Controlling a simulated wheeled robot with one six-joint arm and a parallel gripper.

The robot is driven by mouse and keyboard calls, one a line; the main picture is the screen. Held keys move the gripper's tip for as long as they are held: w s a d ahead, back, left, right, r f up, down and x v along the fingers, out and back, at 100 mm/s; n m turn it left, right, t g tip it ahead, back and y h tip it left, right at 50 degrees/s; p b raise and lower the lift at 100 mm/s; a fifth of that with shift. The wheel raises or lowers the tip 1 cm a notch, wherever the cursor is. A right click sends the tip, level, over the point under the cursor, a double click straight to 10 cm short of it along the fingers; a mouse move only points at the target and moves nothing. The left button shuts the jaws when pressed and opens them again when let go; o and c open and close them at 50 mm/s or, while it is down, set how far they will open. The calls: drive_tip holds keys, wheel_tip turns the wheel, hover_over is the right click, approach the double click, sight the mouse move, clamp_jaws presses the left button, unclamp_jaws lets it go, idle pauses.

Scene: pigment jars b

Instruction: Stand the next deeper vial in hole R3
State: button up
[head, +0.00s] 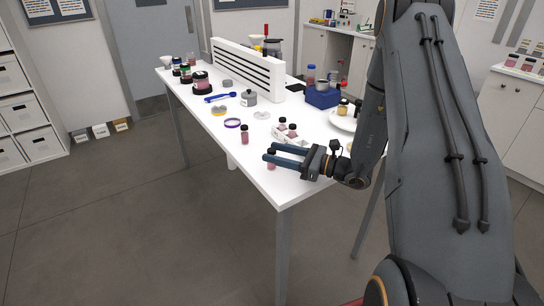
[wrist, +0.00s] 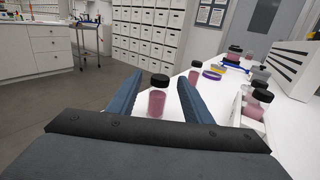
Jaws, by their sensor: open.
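A vial with a black cap and dusky pink contents (head: 271,165) stands upright near the table's front edge. My gripper (wrist: 161,77) is open, and its blue fingers lie on either side of this vial (wrist: 157,104) in the wrist view, with gaps. A second capped pink vial (head: 245,138) stands on the table farther left; it also shows beyond the right finger (wrist: 194,77). The white rack (head: 277,135) holds capped pink vials (head: 292,131), seen at the right of the wrist view (wrist: 259,104). My arm and gripper partly hide the rack; hole R3 cannot be made out.
A purple-rimmed ring (head: 232,123), a grey-lidded jar (head: 249,97) and a blue spoon (head: 217,98) lie farther along the white table (head: 262,184). A slatted white panel (head: 247,70) stands behind. A blue block (head: 322,96) and white plate (head: 341,121) are at right.

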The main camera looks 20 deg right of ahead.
drive_tip(key=shift+x, duration=0.95)
drive_tip(key=c, duration=1.2)
drive_tip(key=shift+o, duration=0.2)
drive_tip(key=shift+r, duration=0.1)
